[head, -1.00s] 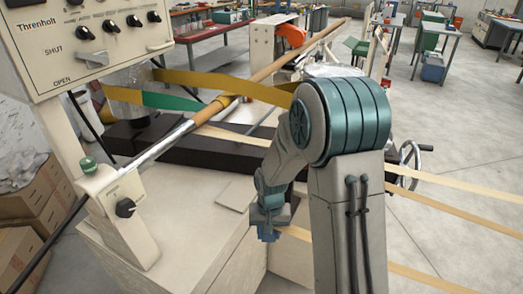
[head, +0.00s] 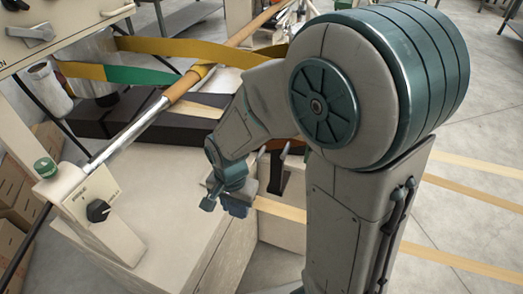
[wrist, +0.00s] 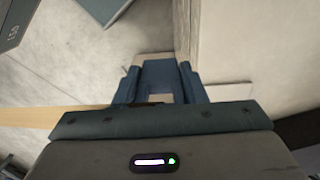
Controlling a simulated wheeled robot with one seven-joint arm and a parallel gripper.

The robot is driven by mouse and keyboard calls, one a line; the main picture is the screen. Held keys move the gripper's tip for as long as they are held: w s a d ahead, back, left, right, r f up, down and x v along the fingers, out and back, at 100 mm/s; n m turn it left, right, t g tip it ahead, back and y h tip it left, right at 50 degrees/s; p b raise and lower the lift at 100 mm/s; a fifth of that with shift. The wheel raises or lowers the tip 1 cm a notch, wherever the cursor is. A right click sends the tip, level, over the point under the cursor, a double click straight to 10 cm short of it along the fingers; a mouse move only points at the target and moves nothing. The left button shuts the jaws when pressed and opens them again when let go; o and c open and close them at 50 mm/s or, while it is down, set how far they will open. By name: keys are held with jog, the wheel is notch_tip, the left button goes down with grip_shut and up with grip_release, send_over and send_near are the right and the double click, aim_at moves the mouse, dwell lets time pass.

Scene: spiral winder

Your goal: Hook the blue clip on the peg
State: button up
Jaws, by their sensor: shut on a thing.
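My gripper (head: 224,205) hangs low beside the pale machine cabinet, left of my large arm joint. In the wrist view its two dark blue fingers (wrist: 159,88) are shut on the blue clip (wrist: 158,72), which bridges the space between them. In the head view the clip is hard to tell from the similarly coloured fingers. A short grey peg-like rod (head: 283,150) stands at a dark bracket just right of my forearm; I cannot tell if it is the task's peg. My arm hides part of that area.
The cabinet's pale top (head: 150,190) is close to my gripper. A control post with a green button (head: 45,168) stands at the left. A silver and wooden bar (head: 150,118) runs diagonally behind, with yellow and green bands (head: 130,73). Tan strips (head: 470,200) cross at right.

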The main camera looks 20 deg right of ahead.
aim_at(262, 151)
jog(key=w+d+p, duration=0.1)
jog(key=w+d, duration=0.2)
jog(key=w, duration=0.1)
jog(key=w+d+p, duration=0.2)
jog(key=w+d, duration=0.2)
jog(key=w, duration=0.1)
jog(key=w+d+p, duration=0.2)
jog(key=w+d, duration=0.1)
jog(key=w, duration=0.2)
jog(key=shift+w+d, duration=0.1)
jog(key=shift+d, duration=0.1)
jog(key=shift+w+d, duration=0.1)
jog(key=shift+w, duration=0.05)
jog(key=shift+f, duration=0.1)
jog(key=shift+f, duration=0.35)
jog(key=o, duration=1)
jog(key=shift+r, duration=0.1)
jog(key=shift+r, duration=0.1)
